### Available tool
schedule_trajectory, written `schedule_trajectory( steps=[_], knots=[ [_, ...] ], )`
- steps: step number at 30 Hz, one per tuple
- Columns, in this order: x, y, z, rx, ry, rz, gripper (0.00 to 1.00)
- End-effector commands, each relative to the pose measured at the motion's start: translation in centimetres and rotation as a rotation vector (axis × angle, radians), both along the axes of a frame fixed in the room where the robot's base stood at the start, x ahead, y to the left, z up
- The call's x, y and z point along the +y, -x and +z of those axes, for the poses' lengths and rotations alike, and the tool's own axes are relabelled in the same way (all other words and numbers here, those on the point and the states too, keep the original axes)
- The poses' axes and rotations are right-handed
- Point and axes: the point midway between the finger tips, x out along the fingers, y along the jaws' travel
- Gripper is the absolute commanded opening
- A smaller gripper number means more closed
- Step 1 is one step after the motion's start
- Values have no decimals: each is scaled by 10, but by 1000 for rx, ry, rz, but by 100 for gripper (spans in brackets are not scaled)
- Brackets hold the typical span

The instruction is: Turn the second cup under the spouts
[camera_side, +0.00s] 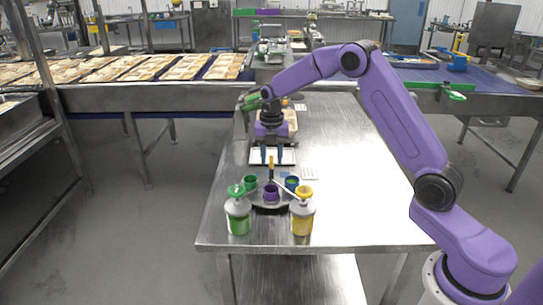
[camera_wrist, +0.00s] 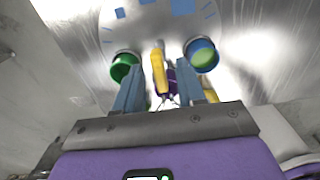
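A grey round turntable (camera_wrist: 165,28) with blue marks carries a green cup (camera_side: 250,182), a purple cup (camera_side: 271,193) and a blue cup (camera_side: 292,183). In the wrist view the blue cup (camera_wrist: 202,55) shows something green inside; the green cup (camera_wrist: 124,67) is to the left. An upright yellow peg (camera_side: 271,163) stands among the cups. My gripper (camera_side: 272,156) points down above the turntable. Its blue fingers are apart, with the yellow peg (camera_wrist: 159,72) seen between them; I cannot tell whether they touch it. The purple cup (camera_wrist: 171,82) is partly hidden behind the fingers.
A green-lidded dispenser (camera_side: 238,212) and a yellow-lidded dispenser (camera_side: 302,214) stand at the turntable's front left and right, with spouts angled inward. A white tray (camera_side: 285,158) lies behind. The steel table (camera_side: 350,205) is clear to the right.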

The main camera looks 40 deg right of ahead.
Motion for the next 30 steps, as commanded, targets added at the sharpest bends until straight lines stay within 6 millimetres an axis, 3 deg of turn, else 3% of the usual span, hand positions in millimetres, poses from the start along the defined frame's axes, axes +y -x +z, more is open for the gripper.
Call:
schedule_trajectory(
  steps=[6,11,30],
  knots=[
    [1,0,4,1,-1,1,39],
    [1,-1,24,-5,-1,1,39],
    [1,0,152,-3,0,1,39]
  ],
)
